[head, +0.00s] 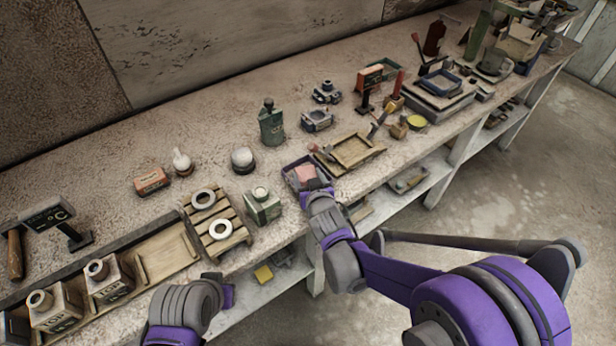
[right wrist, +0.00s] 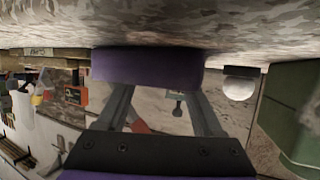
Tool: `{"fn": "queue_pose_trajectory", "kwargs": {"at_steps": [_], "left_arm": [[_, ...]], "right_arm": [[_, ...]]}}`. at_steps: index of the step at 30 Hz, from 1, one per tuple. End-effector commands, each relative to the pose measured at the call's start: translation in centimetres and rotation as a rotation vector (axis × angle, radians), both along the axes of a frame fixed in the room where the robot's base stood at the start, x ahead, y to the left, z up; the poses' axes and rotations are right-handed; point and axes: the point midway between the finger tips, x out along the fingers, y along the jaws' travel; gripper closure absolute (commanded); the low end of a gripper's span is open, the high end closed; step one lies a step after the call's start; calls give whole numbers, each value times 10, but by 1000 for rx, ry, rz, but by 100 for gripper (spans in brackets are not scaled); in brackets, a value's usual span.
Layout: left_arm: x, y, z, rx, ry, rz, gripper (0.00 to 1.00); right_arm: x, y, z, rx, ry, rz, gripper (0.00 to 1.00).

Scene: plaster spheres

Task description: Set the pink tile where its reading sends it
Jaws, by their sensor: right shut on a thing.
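The pink tile (head: 306,173) shows at the bench's front edge in the head view, beside a dark purple-rimmed tray (head: 290,175). My right gripper (head: 315,186) is shut on the tile from the front. I cannot tell whether the tile touches the tray. No reading on it is legible. In the right wrist view, my gripper's fingers (right wrist: 155,105) reach towards a purple bar close to the bench top; the tile is not clear there. My left gripper (head: 226,290) is low at the front edge; its jaws cannot be made out.
A dark sign marked °C (head: 47,216) stands at the left. A slatted wooden rack (head: 226,211) with two white rings and a green container (head: 263,207) stand left of my right gripper. A wooden tray (head: 352,152) lies to its right. A white sphere (head: 242,158) sits behind.

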Motion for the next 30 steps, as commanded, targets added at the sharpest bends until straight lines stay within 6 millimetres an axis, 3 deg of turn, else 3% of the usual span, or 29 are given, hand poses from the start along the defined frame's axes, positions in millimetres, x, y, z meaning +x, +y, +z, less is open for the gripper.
{"fn": "queue_pose_trajectory", "kwargs": {"at_steps": [14,15,17,26,30], "left_arm": [[-2,0,-13,0,4,0,100],[-2,0,-12,0,4,0,100],[-2,0,-12,0,4,0,100],[0,0,-1,0,0,0,100],[0,0,-1,0,0,0,100]], "right_arm": [[-2,-1,-18,-15,9,0,98],[-2,-1,-18,-15,9,0,30],[-2,-1,-18,-15,9,0,19],[-1,-1,-6,-15,8,0,19],[-24,-6,4,-13,8,0,19]]}}
